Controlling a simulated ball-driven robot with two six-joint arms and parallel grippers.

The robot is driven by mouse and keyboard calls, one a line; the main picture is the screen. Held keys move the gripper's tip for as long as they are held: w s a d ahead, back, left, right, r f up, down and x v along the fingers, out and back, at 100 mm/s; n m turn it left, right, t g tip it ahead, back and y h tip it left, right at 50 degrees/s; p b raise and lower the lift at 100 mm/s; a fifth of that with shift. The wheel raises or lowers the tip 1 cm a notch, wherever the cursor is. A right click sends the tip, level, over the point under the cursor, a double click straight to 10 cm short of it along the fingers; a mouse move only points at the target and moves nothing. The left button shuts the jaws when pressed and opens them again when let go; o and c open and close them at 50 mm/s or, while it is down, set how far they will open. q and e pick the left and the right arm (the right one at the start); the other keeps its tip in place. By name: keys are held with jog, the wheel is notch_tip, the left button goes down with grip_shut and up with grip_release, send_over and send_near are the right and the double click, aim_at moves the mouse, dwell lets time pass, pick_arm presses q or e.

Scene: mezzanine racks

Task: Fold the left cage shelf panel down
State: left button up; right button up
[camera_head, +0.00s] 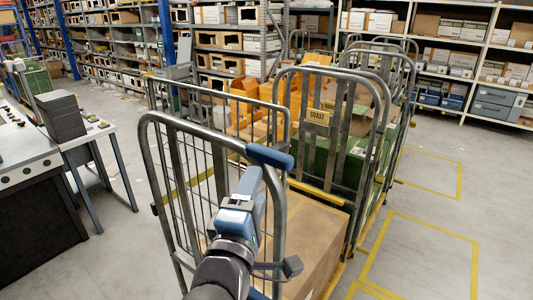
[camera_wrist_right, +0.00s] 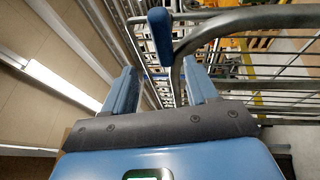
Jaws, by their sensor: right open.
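A grey tubular roll cage stands close in front of me, with upright wire bars (camera_head: 190,190) on its left side. A blue rounded grip (camera_head: 270,157) shows at the cage's top right corner; it also shows in the right wrist view (camera_wrist_right: 159,35) beside a curved grey tube. I cannot tell for sure which bars are the shelf panel. My right gripper (camera_head: 257,180) is just below the blue grip. In the wrist view its two fingers (camera_wrist_right: 160,85) are apart, with nothing seen held between them. My left gripper is not in view.
A cardboard box (camera_head: 315,240) lies in the cage. More cages with green and orange crates stand behind, one labelled COAST (camera_head: 318,117). A table (camera_head: 80,140) and grey bench stand at left. Floor with yellow lines (camera_head: 430,218) is free at right.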

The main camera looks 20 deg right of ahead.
aim_at(267, 160)
jog(key=x, duration=0.3)
jog(key=p+x, duration=0.1)
jog(key=x, duration=0.2)
jog(key=p+x, duration=0.1)
jog(key=x, duration=0.2)
jog(key=shift+s+d+f, duration=0.1)
jog(key=shift+d+f, duration=0.05)
jog(key=shift+f, duration=0.15)
jog(key=shift+w+d+r+p, duration=0.2)
jog(key=shift+w+p, duration=0.15)
jog(key=shift+w, duration=0.15)
jog(key=shift+w+d+f, duration=0.1)
jog(key=shift+w+d, duration=0.2)
jog(key=shift+w, duration=0.35)
jog(key=shift+s, duration=0.15)
jog(key=c, duration=0.4)
grip_shut()
